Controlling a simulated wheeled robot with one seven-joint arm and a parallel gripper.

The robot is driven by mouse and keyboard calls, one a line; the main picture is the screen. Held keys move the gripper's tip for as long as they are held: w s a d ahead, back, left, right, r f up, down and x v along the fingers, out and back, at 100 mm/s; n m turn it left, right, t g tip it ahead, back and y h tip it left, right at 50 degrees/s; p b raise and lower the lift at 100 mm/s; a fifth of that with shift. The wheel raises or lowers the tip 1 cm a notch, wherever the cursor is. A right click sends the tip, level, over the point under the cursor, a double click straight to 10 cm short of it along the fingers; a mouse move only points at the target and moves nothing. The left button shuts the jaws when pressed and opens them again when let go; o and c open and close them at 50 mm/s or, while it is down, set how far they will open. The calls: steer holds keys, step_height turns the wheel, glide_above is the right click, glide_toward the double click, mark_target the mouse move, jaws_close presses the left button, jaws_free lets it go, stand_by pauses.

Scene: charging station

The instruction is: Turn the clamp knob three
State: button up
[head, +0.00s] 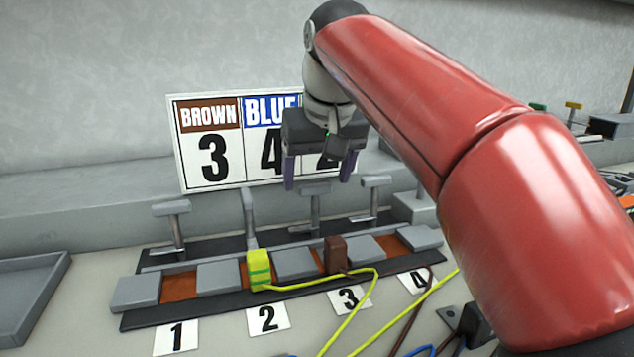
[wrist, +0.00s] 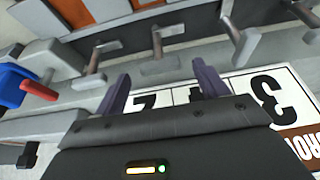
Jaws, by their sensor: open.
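Clamp knob three (head: 315,188) is a grey T-shaped handle on a post behind the slot labelled 3 (head: 350,299). Its bar lies crosswise, along the row. My gripper (head: 319,180) is open and empty, fingers pointing down, one finger to each side of this knob in the head view. In the wrist view, knob three (wrist: 160,64) shows just beyond the gap between the fingertips (wrist: 160,82), seemingly apart from them. A brown plug (head: 335,254) sits in slot 3 with its wire running forward.
Knob one (head: 170,208) and knob four (head: 376,181) stand crosswise; knob two (head: 248,204) is turned lengthwise. A yellow-green plug (head: 259,269) sits in slot 2. A sign (head: 212,150) stands behind, partly hidden by my gripper. A grey tray (head: 32,300) is at left.

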steer(key=shift+w+a+f, duration=0.1)
steer(key=shift+w+f, duration=0.15)
steer(key=shift+f, duration=0.45)
steer(key=c, duration=1)
